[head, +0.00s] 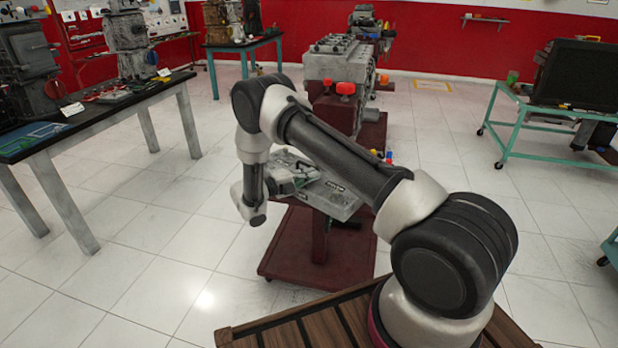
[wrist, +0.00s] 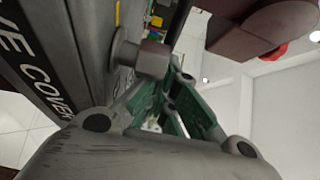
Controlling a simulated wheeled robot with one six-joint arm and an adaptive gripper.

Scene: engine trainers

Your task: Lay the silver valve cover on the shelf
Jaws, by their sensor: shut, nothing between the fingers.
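A silver block-like part, apparently the valve cover (head: 343,205), is at the front of the red engine stand in the head view, partly hidden by my arm. In the wrist view its grey side (wrist: 88,45) fills the upper left and carries a dark label reading "VE COVER", cut off at the edge. A round-headed bolt or knob (wrist: 150,60) sticks out of it. My gripper (wrist: 176,85), with green fingers, is shut and empty close beside this side. I cannot tell whether it touches. In the head view my gripper (head: 308,178) is small and partly hidden.
A small wall shelf (head: 485,18) hangs at the back right. The red stand (head: 292,250) carries a large engine (head: 340,62). A workbench (head: 88,105) stands left and a green cart (head: 500,128) with a dark panel right.

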